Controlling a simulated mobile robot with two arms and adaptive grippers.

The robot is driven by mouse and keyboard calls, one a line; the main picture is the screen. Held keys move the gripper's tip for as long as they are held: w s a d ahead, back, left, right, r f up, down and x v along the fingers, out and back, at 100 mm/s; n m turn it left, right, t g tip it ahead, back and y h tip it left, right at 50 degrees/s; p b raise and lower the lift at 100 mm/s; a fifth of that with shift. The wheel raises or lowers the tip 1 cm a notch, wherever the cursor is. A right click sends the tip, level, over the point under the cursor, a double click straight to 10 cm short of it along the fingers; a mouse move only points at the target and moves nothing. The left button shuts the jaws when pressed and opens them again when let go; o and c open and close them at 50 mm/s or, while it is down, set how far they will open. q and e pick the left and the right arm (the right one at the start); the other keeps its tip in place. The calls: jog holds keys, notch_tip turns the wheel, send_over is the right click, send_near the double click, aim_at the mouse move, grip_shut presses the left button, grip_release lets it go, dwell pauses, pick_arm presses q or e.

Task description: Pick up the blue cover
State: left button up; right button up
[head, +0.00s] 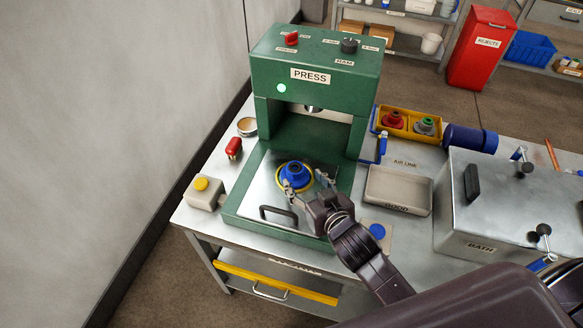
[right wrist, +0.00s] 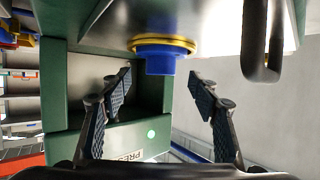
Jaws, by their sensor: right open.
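The blue cover (head: 294,171) sits upright on a yellow ring (head: 281,185) on the flat metal plate of the green press (head: 317,75). My right gripper (head: 307,185) reaches in from the front right, its fingers open on either side of the cover. In the right wrist view, which is upside down, the cover (right wrist: 160,64) lies between and just beyond the open fingertips (right wrist: 162,80), with visible gaps on both sides. The yellow ring (right wrist: 163,44) shows at its base. My left gripper is not in view.
A black handle (head: 279,212) stands at the plate's front edge. A grey GOOD tray (head: 398,207), a yellow tray (head: 380,112) with red and green parts, and a BATH box (head: 465,238) are to the right. A yellow-button box (head: 203,193) and a red item (head: 234,148) are left.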

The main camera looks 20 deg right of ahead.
aim_at(298, 172)
jog(key=shift+w+a+p, duration=0.1)
jog(key=shift+w+p, duration=0.45)
jog(key=shift+w, duration=0.3)
jog(key=x, duration=0.4)
jog(key=shift+s+f+p, duration=0.15)
jog(key=shift+p, duration=0.2)
jog(key=c, duration=1.3)
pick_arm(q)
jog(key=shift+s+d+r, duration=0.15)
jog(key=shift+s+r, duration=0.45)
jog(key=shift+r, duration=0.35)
pick_arm(e)
jog(key=shift+c, duration=0.8)
